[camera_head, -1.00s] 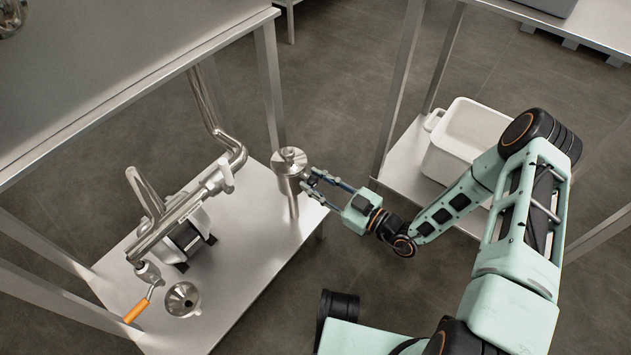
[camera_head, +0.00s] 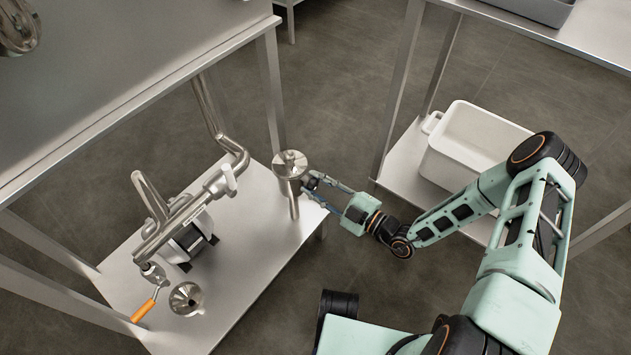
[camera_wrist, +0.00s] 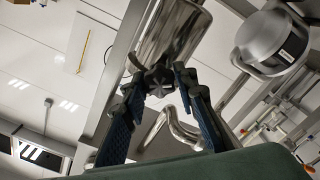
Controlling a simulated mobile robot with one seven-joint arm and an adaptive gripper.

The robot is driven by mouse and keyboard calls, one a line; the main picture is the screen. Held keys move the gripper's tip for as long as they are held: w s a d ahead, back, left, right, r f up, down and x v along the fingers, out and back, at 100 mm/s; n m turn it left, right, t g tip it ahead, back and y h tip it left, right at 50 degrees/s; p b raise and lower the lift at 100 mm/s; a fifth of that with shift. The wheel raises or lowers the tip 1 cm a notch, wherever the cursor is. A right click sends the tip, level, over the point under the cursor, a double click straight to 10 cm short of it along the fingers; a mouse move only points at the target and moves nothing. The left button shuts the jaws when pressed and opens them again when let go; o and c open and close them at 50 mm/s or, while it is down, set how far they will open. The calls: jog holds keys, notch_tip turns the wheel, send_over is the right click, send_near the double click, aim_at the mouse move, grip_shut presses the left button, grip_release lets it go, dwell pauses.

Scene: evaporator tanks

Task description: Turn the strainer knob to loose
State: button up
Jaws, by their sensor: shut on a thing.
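A shiny steel cylinder (camera_head: 287,172), seemingly the strainer body, stands at the right side of the low steel shelf. It also fills the upper middle of the wrist view (camera_wrist: 170,35). The dark, lobed strainer knob (camera_wrist: 158,80) is beside its near end in the wrist view. My gripper (camera_wrist: 160,84) has its two fingertips closed on this knob, one on either side. In the head view my gripper (camera_head: 308,184) reaches the cylinder from the right. The knob is too small to make out there, and its angle cannot be told.
A white tub (camera_head: 470,140) sits at right. Open floor lies between.

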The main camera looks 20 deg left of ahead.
jog(key=n+p, duration=0.2)
jog(key=n, duration=0.4)
jog(key=shift+n, duration=0.3)
jog(key=n+p, duration=0.2)
jog(key=n, duration=0.4)
jog(key=n+p, duration=0.2)
jog(key=n, duration=0.4)
jog(key=shift+n, duration=0.3)
jog(key=n+p, duration=0.2)
jog(key=n, duration=0.4)
jog(key=shift+d+f, duration=0.1)
jog(key=o, duration=1.2)
jog(key=shift+c, duration=0.2)
